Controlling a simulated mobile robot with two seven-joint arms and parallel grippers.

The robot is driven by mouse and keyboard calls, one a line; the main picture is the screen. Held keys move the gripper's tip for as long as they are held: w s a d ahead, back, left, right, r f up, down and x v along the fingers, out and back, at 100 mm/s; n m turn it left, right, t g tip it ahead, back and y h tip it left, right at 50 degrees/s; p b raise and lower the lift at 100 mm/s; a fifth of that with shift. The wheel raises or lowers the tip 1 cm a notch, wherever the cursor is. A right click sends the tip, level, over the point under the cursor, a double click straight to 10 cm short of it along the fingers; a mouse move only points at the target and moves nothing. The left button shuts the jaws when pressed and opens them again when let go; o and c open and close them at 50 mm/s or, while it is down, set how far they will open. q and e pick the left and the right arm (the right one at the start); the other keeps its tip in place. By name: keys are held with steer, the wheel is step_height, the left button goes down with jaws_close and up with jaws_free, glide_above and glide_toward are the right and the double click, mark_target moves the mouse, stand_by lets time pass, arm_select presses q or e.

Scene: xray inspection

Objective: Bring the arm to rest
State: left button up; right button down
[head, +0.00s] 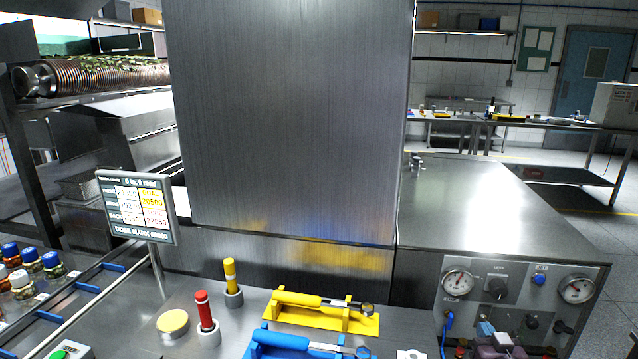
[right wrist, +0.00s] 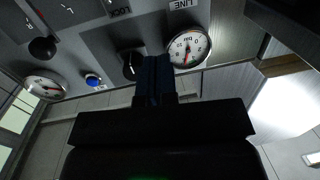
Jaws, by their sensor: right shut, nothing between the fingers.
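My right gripper (head: 494,333) is low at the right of the head view, in front of the control panel (head: 472,287). In the right wrist view its fingers (right wrist: 153,80) are closed together with nothing between them. They overlap the panel in the picture, between a dark knob (right wrist: 130,62) and a round gauge (right wrist: 188,47). I cannot tell how far they are from the panel. My left gripper is not in view.
A yellow tool (head: 297,299) and a blue tool (head: 283,341) rest in holders left of the gripper. Red (head: 204,310) and yellow (head: 230,272) handles stand upright farther left. A display (head: 137,206) stands by several jars. The steel top (head: 480,200) behind the panel is mostly clear.

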arm_select(q)
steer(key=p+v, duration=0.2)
steer(key=p, duration=0.2)
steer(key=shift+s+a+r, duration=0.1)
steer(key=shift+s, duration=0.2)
arm_select(e)
steer(key=s+a+f+n+g, duration=0.1)
steer(key=s+a+f+g, duration=0.1)
steer(key=s, duration=1)
steer(key=s+a+f+n+g+y, duration=0.1)
steer(key=s+a, duration=0.4)
steer(key=s, duration=0.7)
steer(key=s+a+f+g+y, duration=0.1)
steer(key=s+a+f+g, duration=0.2)
steer(key=s, duration=0.9)
step_height(320, 180, down, 2)
steer(key=shift+a+f+n, duration=0.15)
steer(key=shift+a+n, duration=0.25)
steer(key=shift+a, duration=0.35)
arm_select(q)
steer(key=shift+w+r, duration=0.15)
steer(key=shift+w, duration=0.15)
arm_select(e)
steer(key=shift+d, duration=0.1)
